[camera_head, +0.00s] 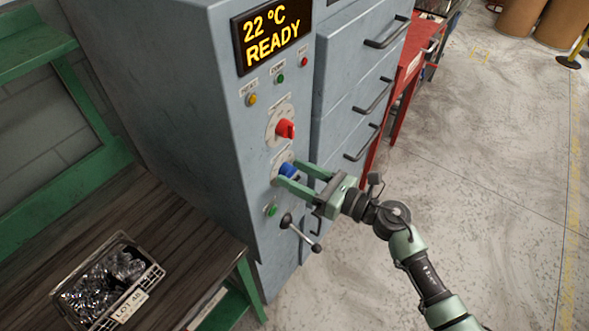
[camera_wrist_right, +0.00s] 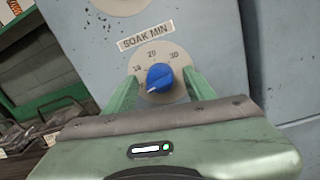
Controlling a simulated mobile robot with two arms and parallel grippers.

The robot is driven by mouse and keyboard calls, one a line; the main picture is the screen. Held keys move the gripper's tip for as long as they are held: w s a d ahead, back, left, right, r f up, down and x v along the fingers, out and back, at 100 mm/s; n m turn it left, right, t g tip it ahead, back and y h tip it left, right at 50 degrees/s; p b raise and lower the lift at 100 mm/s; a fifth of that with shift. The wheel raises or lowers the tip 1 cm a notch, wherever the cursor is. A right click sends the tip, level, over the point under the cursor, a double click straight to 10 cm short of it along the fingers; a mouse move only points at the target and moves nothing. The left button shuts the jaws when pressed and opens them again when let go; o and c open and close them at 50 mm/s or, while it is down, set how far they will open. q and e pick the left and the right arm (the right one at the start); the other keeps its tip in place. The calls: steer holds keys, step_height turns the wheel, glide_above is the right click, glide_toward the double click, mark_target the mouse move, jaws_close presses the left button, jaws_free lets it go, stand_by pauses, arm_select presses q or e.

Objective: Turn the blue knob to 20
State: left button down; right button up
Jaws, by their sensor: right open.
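The blue knob (camera_head: 288,170) sits on the front panel of the grey machine, below a red knob. In the right wrist view the blue knob (camera_wrist_right: 160,77) is on a round dial (camera_wrist_right: 181,80) labelled "SOAK MIN", with 20 and 30 along its top. Its white pointer mark is at the lower left, away from the 20. My right gripper (camera_head: 301,172) is open, with its green fingers on either side of the blue knob. It also shows in the right wrist view (camera_wrist_right: 160,88); I cannot tell whether the fingers touch the knob. My left gripper is not in view.
The red knob (camera_head: 286,129) is just above, and a green button (camera_head: 271,211) and a black-handled lever (camera_head: 301,232) are below. A display (camera_head: 270,33) reads "22 °C READY". A bin of metal parts (camera_head: 108,285) stands on the bench.

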steer(key=shift+w+a, duration=0.1)
steer(key=shift+w, duration=0.05)
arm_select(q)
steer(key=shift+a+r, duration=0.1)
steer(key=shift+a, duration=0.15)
arm_select(e)
steer(key=shift+c, duration=0.3)
jaws_close()
